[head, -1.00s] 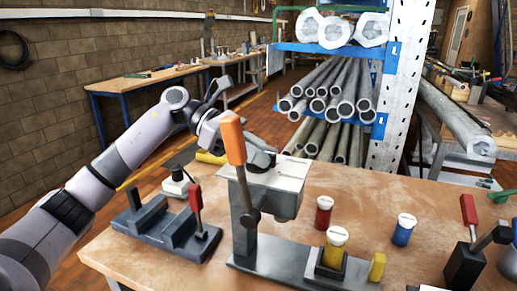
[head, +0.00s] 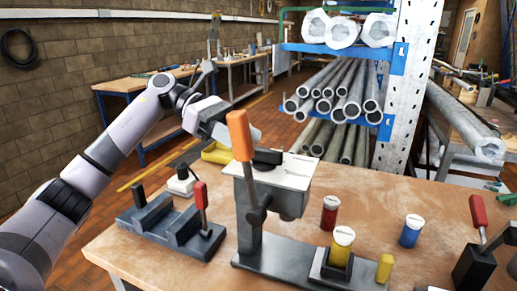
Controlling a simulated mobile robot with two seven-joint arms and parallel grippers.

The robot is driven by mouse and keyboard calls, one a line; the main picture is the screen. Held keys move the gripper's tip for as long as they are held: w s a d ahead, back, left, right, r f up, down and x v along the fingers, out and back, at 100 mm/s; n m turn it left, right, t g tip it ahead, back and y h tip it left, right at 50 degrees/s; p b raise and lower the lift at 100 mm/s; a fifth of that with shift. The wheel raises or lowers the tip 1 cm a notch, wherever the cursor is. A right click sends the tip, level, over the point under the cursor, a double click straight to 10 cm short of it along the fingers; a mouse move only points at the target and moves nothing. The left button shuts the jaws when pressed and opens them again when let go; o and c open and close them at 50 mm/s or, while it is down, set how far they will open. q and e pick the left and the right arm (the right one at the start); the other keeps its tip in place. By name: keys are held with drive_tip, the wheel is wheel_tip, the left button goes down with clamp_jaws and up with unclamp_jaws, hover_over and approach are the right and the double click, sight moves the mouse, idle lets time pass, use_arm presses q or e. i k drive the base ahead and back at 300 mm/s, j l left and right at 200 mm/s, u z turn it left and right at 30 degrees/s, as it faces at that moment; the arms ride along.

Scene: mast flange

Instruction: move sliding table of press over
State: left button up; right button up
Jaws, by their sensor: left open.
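The press stands on the near bench. It has a lever with an orange handle (head: 240,136), a grey head with a pale top plate (head: 290,173) and a long grey base (head: 285,258). A dark block (head: 330,270) sits on the base, right of the head, with a yellow, white-capped jar (head: 341,250) in it. I take this block for the sliding table. My left gripper (head: 252,133) is open, above and behind the press head. The orange handle hides part of it. A black piece (head: 267,157) shows on the top plate below it. My right gripper is not in view.
A grey fixture with a red lever (head: 201,196) stands left, a dark red-handled device (head: 476,262) at the right.

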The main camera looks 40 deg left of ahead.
sight(361, 274)
drive_tip(key=k, duration=1)
